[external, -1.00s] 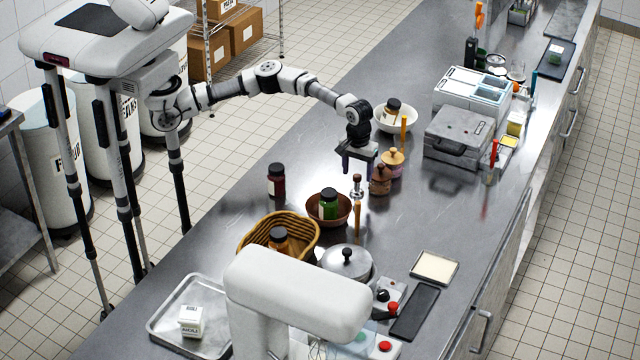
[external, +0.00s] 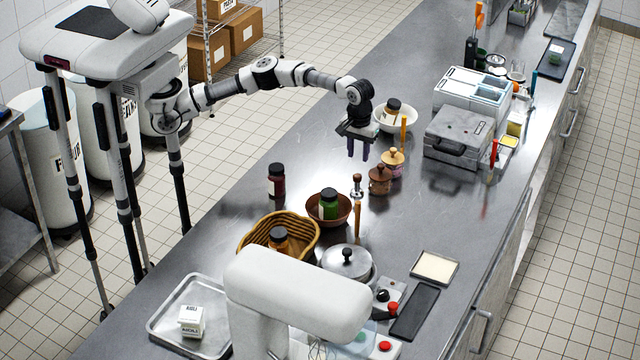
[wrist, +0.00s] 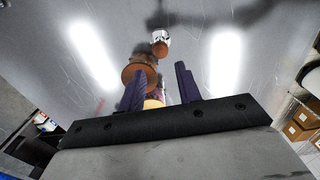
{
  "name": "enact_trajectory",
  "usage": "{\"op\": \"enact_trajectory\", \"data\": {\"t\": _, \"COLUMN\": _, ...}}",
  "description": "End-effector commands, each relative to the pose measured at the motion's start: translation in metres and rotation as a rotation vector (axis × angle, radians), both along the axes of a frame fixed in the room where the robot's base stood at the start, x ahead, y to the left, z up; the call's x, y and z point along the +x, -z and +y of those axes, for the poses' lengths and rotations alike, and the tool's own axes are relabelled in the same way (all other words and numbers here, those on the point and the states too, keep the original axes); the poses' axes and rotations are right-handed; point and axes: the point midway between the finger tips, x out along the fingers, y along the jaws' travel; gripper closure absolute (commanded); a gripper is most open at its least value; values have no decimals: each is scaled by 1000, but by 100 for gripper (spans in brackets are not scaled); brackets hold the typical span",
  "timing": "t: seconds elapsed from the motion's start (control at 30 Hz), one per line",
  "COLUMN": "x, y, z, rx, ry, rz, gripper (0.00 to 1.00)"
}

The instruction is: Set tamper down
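The tamper (external: 357,186) is a small piece with a metal and brown body, standing upright on the steel counter beside a brown wooden jar. It also shows in the wrist view (wrist: 160,42), near the top, beyond my fingertips. My gripper (external: 358,153) hangs above the counter, behind the tamper and clear of it. In the wrist view its two dark fingers (wrist: 160,72) are spread apart with nothing held between them.
Two lidded wooden jars, one brown (external: 380,181) and one tan-topped (external: 393,162), stand right of the tamper. A bowl with a green jar (external: 328,204) is at its front left. A white bowl (external: 383,122) stands behind my gripper. Counter left of my gripper is clear.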

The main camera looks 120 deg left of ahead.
Motion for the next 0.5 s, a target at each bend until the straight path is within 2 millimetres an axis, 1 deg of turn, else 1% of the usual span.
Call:
{"op": "enact_trajectory", "data": {"t": 0.03, "x": 0, "y": -12, "z": 0, "rx": 1, "ry": -1, "rz": -4, "gripper": 66}}
{"op": "enact_trajectory", "data": {"t": 0.17, "x": 1, "y": -43, "z": -1, "rx": 1, "ry": -1, "rz": -5, "gripper": 66}}
{"op": "enact_trajectory", "data": {"t": 0.23, "x": -2, "y": -25, "z": 5, "rx": -64, "ry": -21, "rz": -10, "gripper": 66}}
{"op": "enact_trajectory", "data": {"t": 0.3, "x": -3, "y": -14, "z": 7, "rx": -139, "ry": -45, "rz": -27, "gripper": 66}}
{"op": "enact_trajectory", "data": {"t": 0.37, "x": -5, "y": -6, "z": 9, "rx": -207, "ry": -68, "rz": -45, "gripper": 66}}
{"op": "enact_trajectory", "data": {"t": 0.5, "x": -11, "y": 10, "z": 18, "rx": -396, "ry": -142, "rz": -93, "gripper": 66}}
